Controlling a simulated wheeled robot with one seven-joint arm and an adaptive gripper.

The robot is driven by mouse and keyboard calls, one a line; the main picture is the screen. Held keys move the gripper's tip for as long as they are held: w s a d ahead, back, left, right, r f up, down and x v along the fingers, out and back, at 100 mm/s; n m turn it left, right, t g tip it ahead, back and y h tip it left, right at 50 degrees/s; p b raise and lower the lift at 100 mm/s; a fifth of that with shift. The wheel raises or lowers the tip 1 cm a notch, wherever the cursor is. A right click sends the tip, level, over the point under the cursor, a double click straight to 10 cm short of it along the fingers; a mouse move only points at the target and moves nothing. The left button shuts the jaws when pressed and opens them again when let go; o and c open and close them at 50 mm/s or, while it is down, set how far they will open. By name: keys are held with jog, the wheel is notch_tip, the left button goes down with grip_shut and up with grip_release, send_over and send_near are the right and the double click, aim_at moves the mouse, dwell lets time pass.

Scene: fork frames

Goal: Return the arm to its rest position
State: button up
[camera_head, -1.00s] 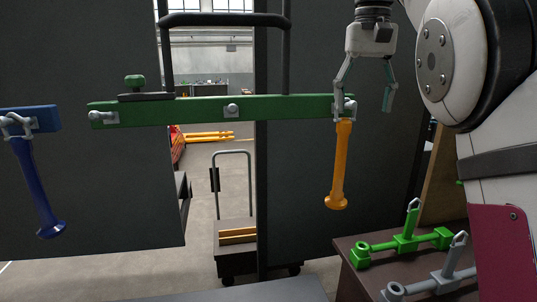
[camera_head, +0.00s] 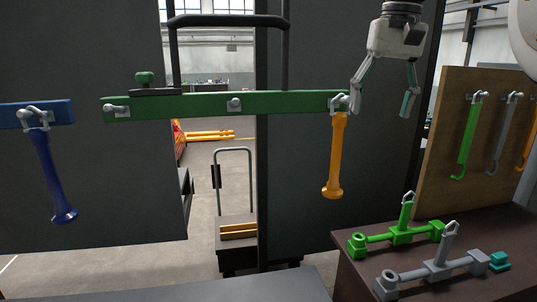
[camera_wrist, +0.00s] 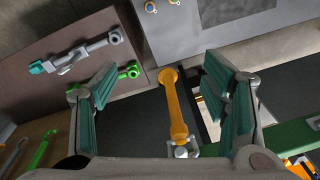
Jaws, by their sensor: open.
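My gripper (camera_head: 384,88) is open and empty in the head view. It hangs at the upper right, just right of the right end of the green bar (camera_head: 200,104). In the wrist view my gripper (camera_wrist: 165,100) has its teal-padded fingers wide apart. The orange handle (camera_head: 335,160) hangs from the bar's right end, below and left of my gripper. In the wrist view the orange handle (camera_wrist: 175,105) appears between the fingers, but I see no contact. Most of my arm is out of the head view.
A dark bench (camera_head: 350,270) at the lower right bears a green fixture (camera_head: 400,235) and a grey fixture (camera_head: 435,268). A wooden board (camera_head: 440,130) with hanging hooks stands behind it. A blue handle (camera_head: 50,180) hangs at the left. Dark panels flank a central gap.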

jog(key=s+a+f+n+t+b, duration=0.1)
jog(key=s+f+t, duration=0.3)
jog(key=s+f, duration=1.6)
jog(key=shift+s+a+f+n+t+h+b, duration=0.35)
jog(key=shift+s+b, duration=0.25)
jog(key=shift+s, duration=0.45)
